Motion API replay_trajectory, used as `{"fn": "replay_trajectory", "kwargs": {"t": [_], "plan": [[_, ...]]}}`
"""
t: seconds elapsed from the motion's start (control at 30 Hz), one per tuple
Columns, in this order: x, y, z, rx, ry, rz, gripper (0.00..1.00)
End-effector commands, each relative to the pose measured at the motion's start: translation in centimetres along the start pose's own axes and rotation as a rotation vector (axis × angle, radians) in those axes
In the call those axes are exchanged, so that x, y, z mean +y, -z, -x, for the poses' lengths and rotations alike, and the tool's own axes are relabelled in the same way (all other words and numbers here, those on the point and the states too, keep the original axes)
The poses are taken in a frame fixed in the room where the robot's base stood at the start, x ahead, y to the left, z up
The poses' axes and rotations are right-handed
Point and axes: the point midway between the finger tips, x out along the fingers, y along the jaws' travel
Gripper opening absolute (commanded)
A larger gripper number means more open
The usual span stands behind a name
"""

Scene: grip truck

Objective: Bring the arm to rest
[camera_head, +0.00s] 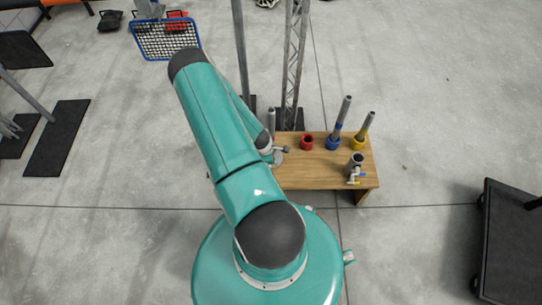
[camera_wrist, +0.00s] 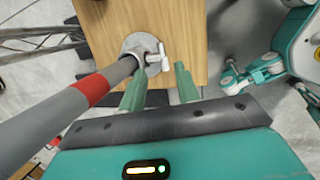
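My gripper (camera_wrist: 160,76) is in the wrist view with its two green fingers apart and nothing visible between them. A grey pipe with a red band (camera_wrist: 88,90) slants past the left finger. It meets a round grey plate (camera_wrist: 142,46) with a T-shaped handle (camera_wrist: 158,58) on the wooden table (camera_wrist: 190,18). I cannot tell whether the pipe touches the finger. In the head view my arm hides most of the gripper, at the left end of the table (camera_head: 325,175), and the pipe's top (camera_head: 271,120) shows behind it.
A red ring (camera_head: 307,142) on the table is empty. A short grey cylinder (camera_head: 357,160) with a tap stands at front right. A lattice stand (camera_head: 294,60) rises behind.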

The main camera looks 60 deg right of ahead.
Motion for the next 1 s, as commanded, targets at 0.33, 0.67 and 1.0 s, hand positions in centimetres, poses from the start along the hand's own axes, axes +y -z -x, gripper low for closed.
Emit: {"fn": "replay_trajectory", "kwargs": {"t": [0.33,0.67,1.0], "plan": [[0.0,0.0,0.0,0.000,0.000,0.000,0.32],[1.2,1.1,1.5,0.008,-0.016,-0.021,0.32],[7.1,8.4,14.6,0.074,-0.089,-0.188,0.32]]}}
